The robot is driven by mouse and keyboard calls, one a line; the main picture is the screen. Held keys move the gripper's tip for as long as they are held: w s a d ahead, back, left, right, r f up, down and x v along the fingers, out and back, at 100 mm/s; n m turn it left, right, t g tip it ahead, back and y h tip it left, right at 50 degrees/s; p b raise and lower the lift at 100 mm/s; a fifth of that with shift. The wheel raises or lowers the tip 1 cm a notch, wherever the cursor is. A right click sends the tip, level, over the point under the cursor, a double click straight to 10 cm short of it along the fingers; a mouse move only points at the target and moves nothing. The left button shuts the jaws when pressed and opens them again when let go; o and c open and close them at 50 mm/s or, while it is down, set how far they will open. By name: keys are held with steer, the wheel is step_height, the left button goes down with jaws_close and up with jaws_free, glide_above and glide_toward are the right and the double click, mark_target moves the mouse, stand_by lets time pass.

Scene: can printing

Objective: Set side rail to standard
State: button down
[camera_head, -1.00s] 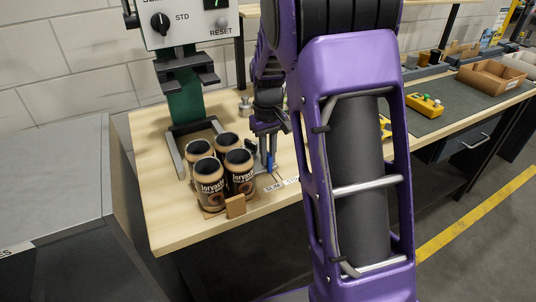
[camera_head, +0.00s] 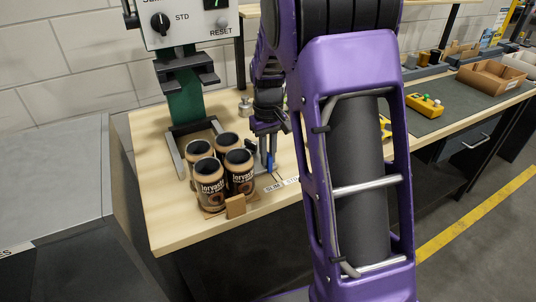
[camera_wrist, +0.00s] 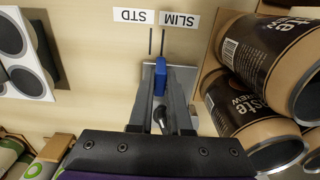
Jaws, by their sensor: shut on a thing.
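In the wrist view the blue tab of the side rail (camera_wrist: 160,76) stands between my two grey fingers. My gripper (camera_wrist: 160,88) is shut on it. The tab's end lies by two dark lines on the table, nearer the line under the SLIM label (camera_wrist: 180,19) than the one under the STD label (camera_wrist: 133,16). In the head view the blue tab (camera_head: 270,163) shows at my gripper (camera_head: 267,160), right of the cans. The rest of the rail is mostly hidden by my fingers.
Several brown cans (camera_head: 209,183) stand in a group close to the left of my gripper, with a small tan block (camera_head: 235,206) in front. The green-columned machine (camera_head: 185,100) stands behind them. A dark mat with a yellow button box (camera_head: 425,105) lies farther right.

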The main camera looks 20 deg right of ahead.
steer(key=shift+d+r, duration=0.1)
steer(key=shift+d, duration=0.05)
steer(key=shift+w+d, duration=0.25)
steer(key=shift+d, duration=0.65)
steer(key=c, duration=0.9)
jaws_free()
steer(key=shift+o, duration=0.2)
step_height(320, 180, up, 17)
steer(key=p, duration=0.3)
steer(key=shift+r, duration=0.2)
